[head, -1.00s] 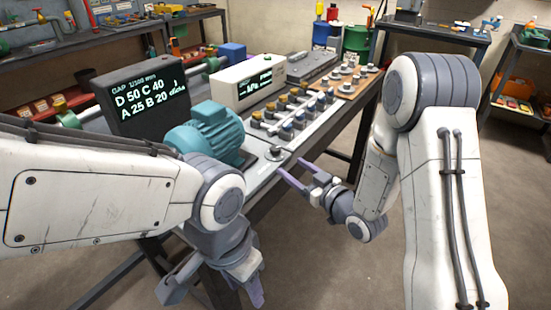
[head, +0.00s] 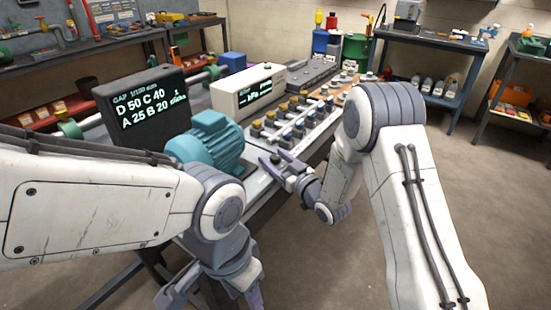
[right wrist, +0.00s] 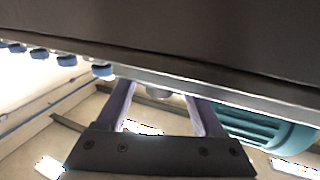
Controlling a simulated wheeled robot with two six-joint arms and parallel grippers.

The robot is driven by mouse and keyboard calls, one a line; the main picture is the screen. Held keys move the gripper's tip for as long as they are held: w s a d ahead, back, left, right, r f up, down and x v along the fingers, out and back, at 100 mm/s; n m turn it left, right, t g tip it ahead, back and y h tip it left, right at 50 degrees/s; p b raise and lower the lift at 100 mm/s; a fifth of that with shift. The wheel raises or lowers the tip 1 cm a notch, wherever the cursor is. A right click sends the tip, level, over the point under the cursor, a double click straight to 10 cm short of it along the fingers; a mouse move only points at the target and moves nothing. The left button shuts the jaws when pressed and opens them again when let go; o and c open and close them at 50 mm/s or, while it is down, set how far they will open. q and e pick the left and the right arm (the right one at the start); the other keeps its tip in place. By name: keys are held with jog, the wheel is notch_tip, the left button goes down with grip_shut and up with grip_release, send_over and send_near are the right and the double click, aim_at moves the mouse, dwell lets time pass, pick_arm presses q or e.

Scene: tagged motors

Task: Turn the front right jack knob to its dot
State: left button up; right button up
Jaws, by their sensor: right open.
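The front right jack knob (head: 276,158) is a small grey knob at the near end of the pale bench plate, just right of the teal motor (head: 208,143). My right gripper (head: 273,163) is open at the knob, with its lavender fingers reaching in from the right. In the right wrist view, which is upside down, the knob (right wrist: 158,91) shows between the two spread fingers (right wrist: 162,100), with no clear contact. The knob's dot cannot be made out. My left gripper (head: 212,295) hangs low in front of the bench, its jaws apart and empty.
A dark display (head: 150,105) with gap figures stands behind the motor. A white meter box (head: 247,92) and a row of blue and yellow-capped fittings (head: 290,118) lie farther back on the bench. The floor to the right is clear.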

grip_shut()
jog(key=shift+n+g+y, duration=0.4)
jog(key=shift+n+y, duration=0.1)
jog(key=shift+w+d+n+g+y+b, duration=0.1)
jog(key=shift+n+g+y+b, duration=0.3)
jog(key=shift+n+g+y, duration=0.7)
jog(key=n+g+y, duration=0.1)
jog(key=n+g, duration=0.1)
jog(key=g, duration=0.1)
jog(key=n+g+y, duration=0.2)
jog(key=g, duration=0.1)
jog(key=shift+y, duration=0.3)
jog(key=n+g+b, duration=0.1)
jog(key=n+g, duration=0.2)
jog(key=g, duration=0.1)
jog(key=shift+f+g+y, duration=0.1)
jog(key=shift+g+y, duration=0.3)
jog(key=shift+n+g+b, duration=0.35)
jog(key=shift+n+g, duration=0.45)
jog(key=shift+g, duration=0.3)
